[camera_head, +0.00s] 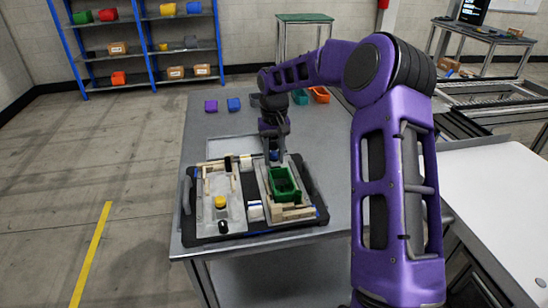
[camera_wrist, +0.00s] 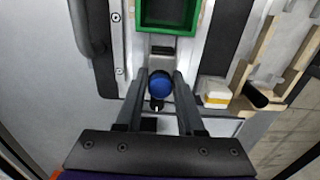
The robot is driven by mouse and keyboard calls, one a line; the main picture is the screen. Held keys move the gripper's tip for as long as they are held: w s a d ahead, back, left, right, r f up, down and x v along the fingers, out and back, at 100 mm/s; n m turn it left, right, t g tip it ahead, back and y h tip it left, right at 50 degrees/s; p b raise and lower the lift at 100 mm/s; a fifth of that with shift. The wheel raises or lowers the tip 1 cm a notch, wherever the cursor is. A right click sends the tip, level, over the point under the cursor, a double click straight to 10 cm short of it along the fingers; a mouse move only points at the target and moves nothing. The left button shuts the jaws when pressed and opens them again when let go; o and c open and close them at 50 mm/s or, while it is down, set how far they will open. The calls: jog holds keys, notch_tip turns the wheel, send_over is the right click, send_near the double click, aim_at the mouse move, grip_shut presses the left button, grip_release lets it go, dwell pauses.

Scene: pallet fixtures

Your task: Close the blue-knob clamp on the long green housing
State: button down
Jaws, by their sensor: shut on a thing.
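The long green housing (camera_head: 284,186) sits in a wooden fixture on the right half of the pallet (camera_head: 232,233). Its near end also shows at the top of the wrist view (camera_wrist: 168,16). The blue knob (camera_wrist: 161,85) of the clamp is between my gripper's fingers (camera_wrist: 160,82), just beyond the end of the housing. In the head view my gripper (camera_head: 274,160) points down at the far end of the housing, and the blue knob (camera_head: 274,155) shows only in part. The fingers are shut on the knob. The clamp's arm is mostly hidden.
A yellow knob (camera_head: 221,201) and a black knob (camera_head: 228,162) stand on the left half of the pallet. Purple and blue bins (camera_head: 234,104) sit farther back on the table.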

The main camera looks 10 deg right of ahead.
jog(key=shift+s, duration=1)
jog(key=c, duration=0.7)
grip_release()
jog(key=shift+r+p, duration=2.9)
jog(key=shift+r, duration=1.15)
